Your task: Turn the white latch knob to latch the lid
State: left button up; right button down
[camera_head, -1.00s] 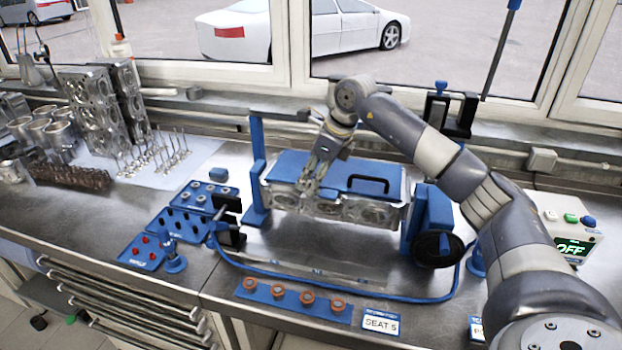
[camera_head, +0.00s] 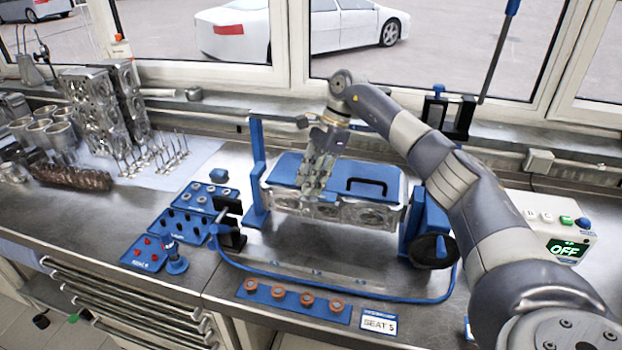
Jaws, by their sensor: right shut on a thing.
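The blue lid (camera_head: 345,170) lies flat on the silver cylinder head (camera_head: 365,214), which sits between blue end supports. A black handle (camera_head: 367,184) stands on the lid's right part. My right gripper (camera_head: 310,194) reaches down from above at the lid's front edge, left of the handle. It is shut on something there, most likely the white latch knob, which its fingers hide. I cannot make out the knob or its angle. My left gripper is not in view.
Blue trays (camera_head: 183,224) with small parts stand left of the fixture. A strip with orange rings (camera_head: 292,297) and a SEAT 5 card (camera_head: 378,324) lie in front. A control box (camera_head: 562,235) at the right reads OFF.

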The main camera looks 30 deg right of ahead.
jog(key=shift+w+r+n, duration=0.1)
jog(key=shift+n, duration=0.3)
jog(key=c, duration=1.3)
grip_release()
jog(key=shift+c, duration=0.2)
jog(key=v, duration=1.2)
jog(key=shift+w+d, duration=0.1)
